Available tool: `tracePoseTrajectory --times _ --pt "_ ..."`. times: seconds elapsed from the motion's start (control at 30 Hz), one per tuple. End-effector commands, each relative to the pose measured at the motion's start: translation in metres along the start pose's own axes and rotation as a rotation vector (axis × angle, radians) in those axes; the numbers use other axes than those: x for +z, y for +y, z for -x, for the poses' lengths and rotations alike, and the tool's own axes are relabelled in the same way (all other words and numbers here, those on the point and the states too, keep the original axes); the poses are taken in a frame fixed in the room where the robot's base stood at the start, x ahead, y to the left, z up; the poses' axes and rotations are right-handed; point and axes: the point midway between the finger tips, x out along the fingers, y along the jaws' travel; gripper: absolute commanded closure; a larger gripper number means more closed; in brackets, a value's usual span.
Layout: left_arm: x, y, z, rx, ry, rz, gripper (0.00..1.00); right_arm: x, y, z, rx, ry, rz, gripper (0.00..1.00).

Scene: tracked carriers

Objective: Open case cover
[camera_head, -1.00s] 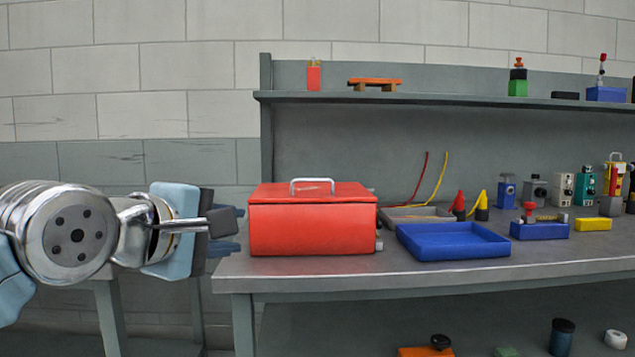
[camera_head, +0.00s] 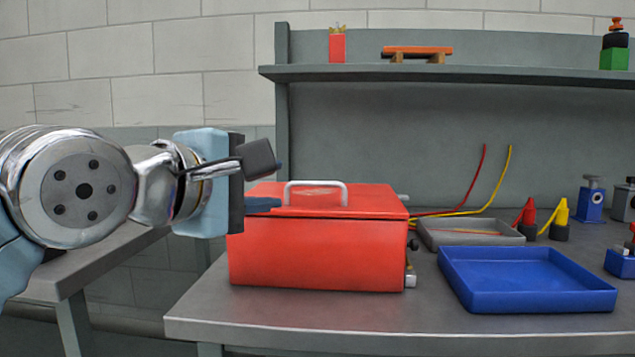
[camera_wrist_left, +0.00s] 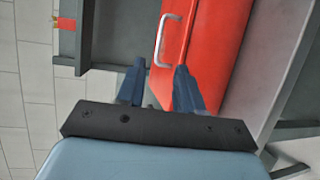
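A red case (camera_head: 315,252) stands on the grey workbench with its lid (camera_head: 370,201) shut. A silver handle (camera_head: 316,184) stands up from the lid. In the left wrist view the case (camera_wrist_left: 215,50) and its handle (camera_wrist_left: 163,40) lie just beyond the fingers. My left gripper (camera_head: 262,180) is at the case's left side, near lid height, short of the handle. Its two dark fingers are apart with nothing between them; they also show in the left wrist view (camera_wrist_left: 158,85). My right gripper is not in view.
A blue tray (camera_head: 525,280) and a grey tray (camera_head: 468,233) lie right of the case. Red and yellow probes stand behind the blue tray. A shelf (camera_head: 450,73) with small items runs above the bench. The bench front (camera_head: 300,325) is clear.

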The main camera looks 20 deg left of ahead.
Motion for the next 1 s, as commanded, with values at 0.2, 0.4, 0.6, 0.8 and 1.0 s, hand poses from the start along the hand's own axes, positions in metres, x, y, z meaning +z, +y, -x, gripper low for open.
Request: tracePoseTrajectory --times 0.2,0.4,0.6,0.8,1.0 --pt "0.000 -0.001 -0.052 -0.006 -0.001 0.001 0.64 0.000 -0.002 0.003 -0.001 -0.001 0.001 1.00" --pt "0.000 -0.001 -0.093 -0.005 -0.001 0.000 0.64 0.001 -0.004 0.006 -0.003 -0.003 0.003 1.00" --pt "0.000 -0.001 -0.115 -0.003 -0.001 0.001 0.64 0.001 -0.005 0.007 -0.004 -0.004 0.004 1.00" --pt "0.000 0.000 -0.119 0.000 0.000 0.000 0.64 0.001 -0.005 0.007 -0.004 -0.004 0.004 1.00" --pt "0.000 -0.001 -0.118 0.000 0.000 0.000 0.73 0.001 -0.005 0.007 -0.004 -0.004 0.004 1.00"
